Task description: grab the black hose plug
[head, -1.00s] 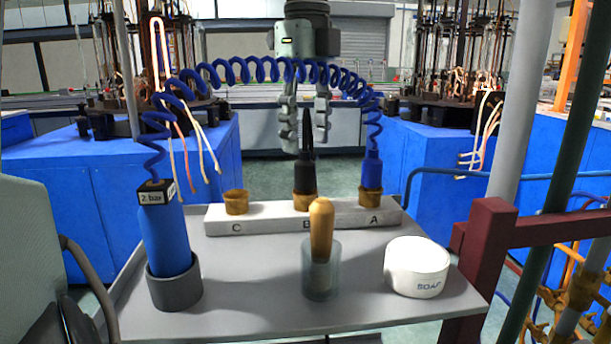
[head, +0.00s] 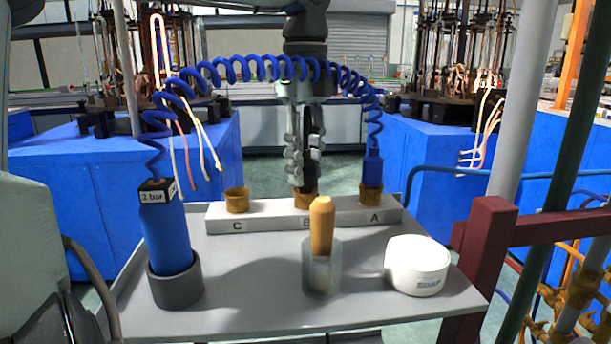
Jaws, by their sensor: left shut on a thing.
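The black hose plug (head: 312,135) stands upright in the brass socket (head: 306,199) at position B of the white holder (head: 270,216). My left gripper (head: 303,168) reaches down over it from above, and its fingers are shut on the plug. The fingers cover part of the plug's body. My right gripper is not in the head view.
A blue plug (head: 372,168) with a coiled blue hose (head: 265,69) stands at A; socket C (head: 237,200) is empty. The hose runs across the gripper to a blue bottle (head: 166,240). A wooden-handled tool (head: 321,226) in a glass and a white soap tub (head: 417,265) stand in front.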

